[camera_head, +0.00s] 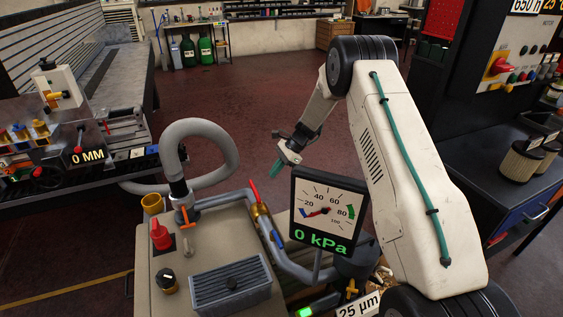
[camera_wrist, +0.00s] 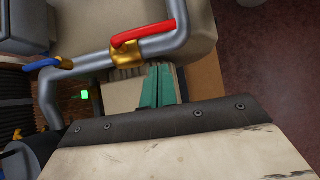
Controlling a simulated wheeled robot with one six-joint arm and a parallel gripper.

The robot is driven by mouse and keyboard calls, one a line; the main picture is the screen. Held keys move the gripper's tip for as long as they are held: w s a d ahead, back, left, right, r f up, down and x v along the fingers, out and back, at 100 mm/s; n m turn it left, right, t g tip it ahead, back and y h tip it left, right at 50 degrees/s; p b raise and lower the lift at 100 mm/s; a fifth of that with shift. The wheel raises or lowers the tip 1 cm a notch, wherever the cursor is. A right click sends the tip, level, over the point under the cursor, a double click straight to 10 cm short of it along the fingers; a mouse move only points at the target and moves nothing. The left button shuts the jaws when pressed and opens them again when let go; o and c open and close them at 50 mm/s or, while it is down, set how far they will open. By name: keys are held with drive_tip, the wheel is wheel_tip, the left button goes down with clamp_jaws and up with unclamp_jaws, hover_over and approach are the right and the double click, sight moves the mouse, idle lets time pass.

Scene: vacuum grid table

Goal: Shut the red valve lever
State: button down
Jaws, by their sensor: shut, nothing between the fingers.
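The red valve lever (camera_head: 254,191) sits on a brass valve body (camera_head: 262,210) on the grey pipe beside the gauge. In the wrist view the red lever (camera_wrist: 143,33) points right, roughly in line with the pipe, above its brass body (camera_wrist: 126,53). My gripper (camera_head: 275,169) has green fingers and is up and to the right of the lever in the head view, apart from it. In the wrist view the gripper (camera_wrist: 158,85) is shut and empty, with the fingertips just below the brass body in the picture. The lever is unobstructed in both views.
The gauge (camera_head: 323,212) reads 0 kPa and stands close right of the valve. A blue lever (camera_head: 277,240) is farther along the pipe. A red knob (camera_head: 160,235), an orange handle (camera_head: 184,216) and a grey hose (camera_head: 215,140) stand left. Open floor lies behind.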

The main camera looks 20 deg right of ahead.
sight(255, 191)
drive_tip(key=a+f, duration=0.2)
drive_tip(key=a, duration=0.3)
drive_tip(key=shift+a+f, duration=0.25)
drive_tip(key=shift+f, duration=0.05)
drive_tip(key=shift+d, duration=0.1)
